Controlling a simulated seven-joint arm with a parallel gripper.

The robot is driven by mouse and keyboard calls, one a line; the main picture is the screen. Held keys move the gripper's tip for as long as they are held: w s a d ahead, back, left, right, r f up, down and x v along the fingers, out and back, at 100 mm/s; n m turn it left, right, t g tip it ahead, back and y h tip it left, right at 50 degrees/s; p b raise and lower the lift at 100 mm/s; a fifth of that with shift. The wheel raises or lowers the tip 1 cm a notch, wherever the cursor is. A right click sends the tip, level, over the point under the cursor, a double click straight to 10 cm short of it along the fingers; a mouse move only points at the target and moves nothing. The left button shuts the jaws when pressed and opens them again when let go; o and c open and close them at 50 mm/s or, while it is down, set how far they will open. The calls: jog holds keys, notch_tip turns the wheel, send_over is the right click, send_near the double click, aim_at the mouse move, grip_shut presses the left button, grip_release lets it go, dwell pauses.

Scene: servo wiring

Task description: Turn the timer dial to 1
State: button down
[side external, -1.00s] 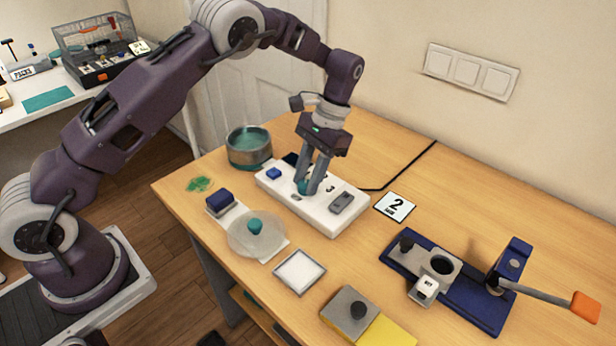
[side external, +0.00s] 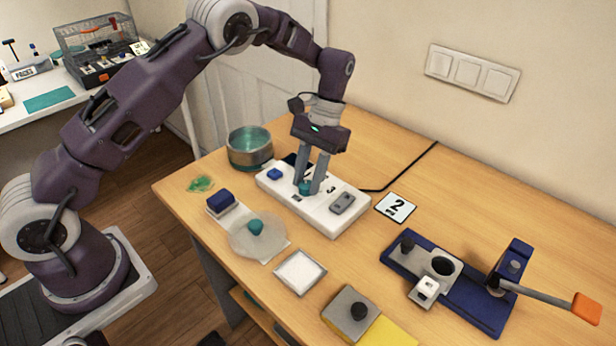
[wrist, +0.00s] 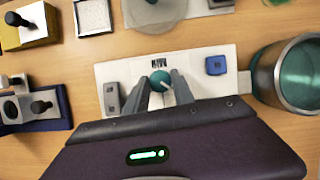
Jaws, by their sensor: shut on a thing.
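The timer is a white box (side external: 338,222) on the wooden table, with a teal dial (side external: 304,188), a blue button (side external: 274,174) at one end and a grey switch (side external: 342,203) at the other. A "3" is printed near the dial; other marks are hidden by my fingers. My gripper (side external: 309,186) points down with its fingers on either side of the dial, shut on it. In the wrist view the dial (wrist: 160,78) sits between the fingertips (wrist: 160,88), with a pale pointer line on it. I cannot read which number the pointer faces.
A metal pot (side external: 249,150) stands close behind the box's left end. A blue lever fixture (side external: 450,280), a translucent disc with a teal knob (side external: 258,235), and a white pad (side external: 299,272) are nearby.

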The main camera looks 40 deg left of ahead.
jog(key=c, duration=1.1)
grip_release()
jog(key=shift+o, duration=0.2)
jog(key=v, duration=0.7)
jog(key=shift+r, duration=0.2)
jog(key=s+a+r+t, duration=0.1)
jog(key=s+r+t, duration=0.5)
jog(key=s+r, duration=1)
jog(key=s+f+m+t, duration=0.1)
jog(key=s+t, duration=0.3)
jog(key=s, duration=1)
jog(key=shift+f, duration=0.35)
